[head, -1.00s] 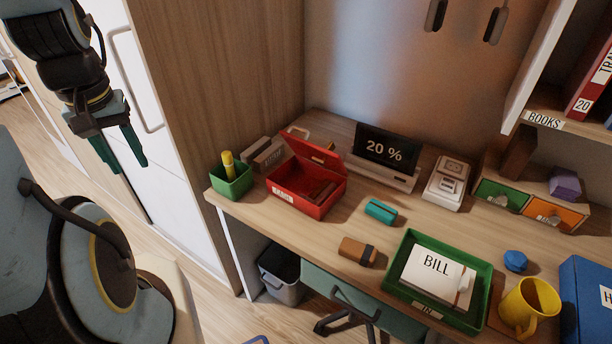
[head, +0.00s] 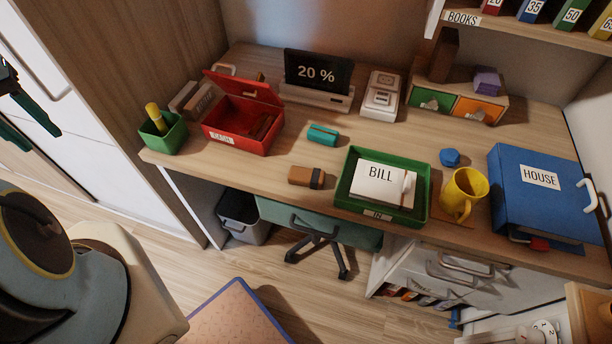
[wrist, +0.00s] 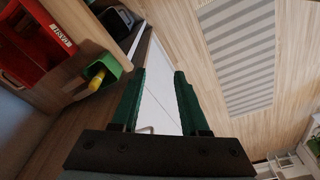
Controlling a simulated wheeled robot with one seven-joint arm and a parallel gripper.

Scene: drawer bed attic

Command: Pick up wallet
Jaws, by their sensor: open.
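A small brown block with a dark band (head: 306,177), which looks like the wallet, lies on the desk left of the green tray. I cannot tell this for sure, as a brown item (head: 263,126) also lies in the open red box. My gripper (head: 45,142) is at the left edge of the head view, well left of the desk and away from both. In the wrist view its two green fingers (wrist: 159,74) stand apart with nothing between them.
The desk holds a green cup with a yellow marker (head: 163,132), the red box (head: 236,138), a teal item (head: 322,134), the green tray (head: 381,215), a yellow mug (head: 464,194) and a blue binder (head: 545,190). A chair (head: 320,232) and a bin (head: 243,217) stand below.

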